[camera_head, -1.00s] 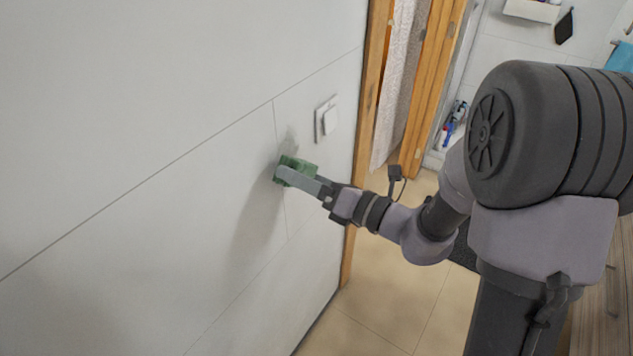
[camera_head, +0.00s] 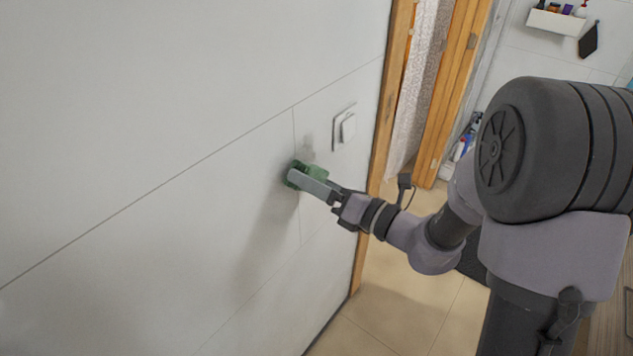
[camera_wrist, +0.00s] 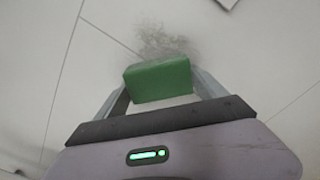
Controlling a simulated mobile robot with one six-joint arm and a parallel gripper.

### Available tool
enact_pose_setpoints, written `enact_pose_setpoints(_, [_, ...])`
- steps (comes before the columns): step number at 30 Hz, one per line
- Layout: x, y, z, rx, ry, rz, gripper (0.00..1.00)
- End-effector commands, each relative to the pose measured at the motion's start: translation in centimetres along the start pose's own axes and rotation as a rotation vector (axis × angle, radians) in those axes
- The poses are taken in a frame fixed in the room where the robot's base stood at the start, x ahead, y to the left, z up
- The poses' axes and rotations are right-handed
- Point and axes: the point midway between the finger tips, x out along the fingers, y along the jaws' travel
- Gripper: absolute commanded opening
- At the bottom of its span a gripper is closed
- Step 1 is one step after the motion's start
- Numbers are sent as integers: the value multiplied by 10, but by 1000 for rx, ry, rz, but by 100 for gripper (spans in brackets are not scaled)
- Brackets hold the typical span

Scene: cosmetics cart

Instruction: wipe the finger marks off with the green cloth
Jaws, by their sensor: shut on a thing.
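The green cloth (camera_head: 318,171) is a thick block held in my gripper (camera_head: 298,177). It is at the white tiled wall, below and left of the light switch (camera_head: 347,127). In the wrist view the green cloth (camera_wrist: 158,80) sits between both fingers of my gripper (camera_wrist: 160,88). The finger marks (camera_wrist: 168,42) show there as a grey smudge just beyond the cloth, beside a tile seam. In the head view they are a faint grey patch (camera_head: 309,141) just above the cloth. I cannot tell whether the cloth touches the wall, or whether it covers more marks.
A wooden door frame (camera_head: 386,110) stands right of the switch, with a doorway and patterned curtain (camera_head: 420,80) beyond. Beige floor tiles (camera_head: 400,300) lie below. The wall left of the cloth is bare. A white shelf (camera_head: 555,22) with bottles hangs at the back.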

Motion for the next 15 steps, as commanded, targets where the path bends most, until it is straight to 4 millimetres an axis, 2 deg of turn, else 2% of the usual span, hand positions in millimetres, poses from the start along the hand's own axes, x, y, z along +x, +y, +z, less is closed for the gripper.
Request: enact_pose_setpoints(15, [10, 0, 0, 1, 0, 0, 49])
